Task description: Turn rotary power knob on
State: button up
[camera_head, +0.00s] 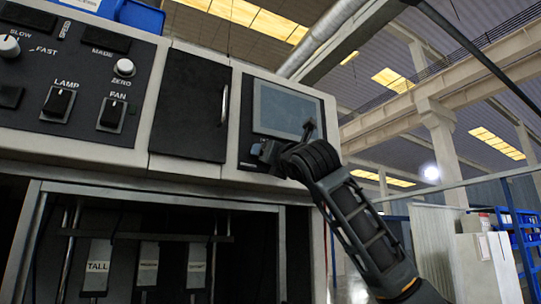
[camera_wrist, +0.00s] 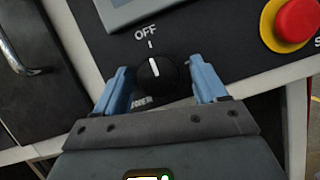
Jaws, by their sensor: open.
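The black rotary power knob (camera_wrist: 156,74) sits on the dark panel below the screen in the wrist view. Its white pointer mark lines up with the tick under the word OFF. A partly covered label shows just below it. My gripper (camera_wrist: 163,75) is open, with one blue finger on each side of the knob. I see a gap on both sides, the right one wider; I cannot tell how deep the fingers reach. In the head view my gripper (camera_head: 284,143) is at the lower part of the screen panel and hides the knob.
A red emergency button (camera_wrist: 297,19) on a yellow base stands right of the knob. The grey screen (camera_head: 283,110) is above it. A black door (camera_head: 190,105) with a handle and LAMP (camera_head: 59,102) and FAN (camera_head: 111,114) switches are to the left.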

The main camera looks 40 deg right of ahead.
jog(key=c, duration=1.1)
jog(key=shift+o, duration=0.2)
jog(key=shift+a+m, duration=0.1)
jog(key=shift+m, duration=0.3)
jog(key=m+g+h, duration=0.1)
jog(key=m, duration=0.1)
jog(key=m+h+p, duration=0.1)
jog(key=m, duration=0.2)
jog(key=shift+a+r+g, duration=0.1)
jog(key=shift+g, duration=0.3)
jog(key=m+g+p, duration=0.1)
jog(key=m, duration=0.3)
jog(key=m+g+h+p, duration=0.1)
jog(key=m+g+p, duration=0.1)
jog(key=m, duration=0.1)
jog(key=m+g+p, duration=0.1)
jog(key=m+p, duration=0.1)
jog(key=m, duration=0.2)
jog(key=shift+w+a+r+m+g, duration=0.1)
jog(key=shift+r+m+g, duration=0.15)
jog(key=shift+m+g, duration=0.05)
jog(key=shift+m+g+p, duration=0.5)
jog(key=shift+m+p, duration=0.55)
jog(key=shift+m, duration=0.75)
jog(key=shift+f+y, duration=0.1)
jog(key=shift+y, duration=0.2)
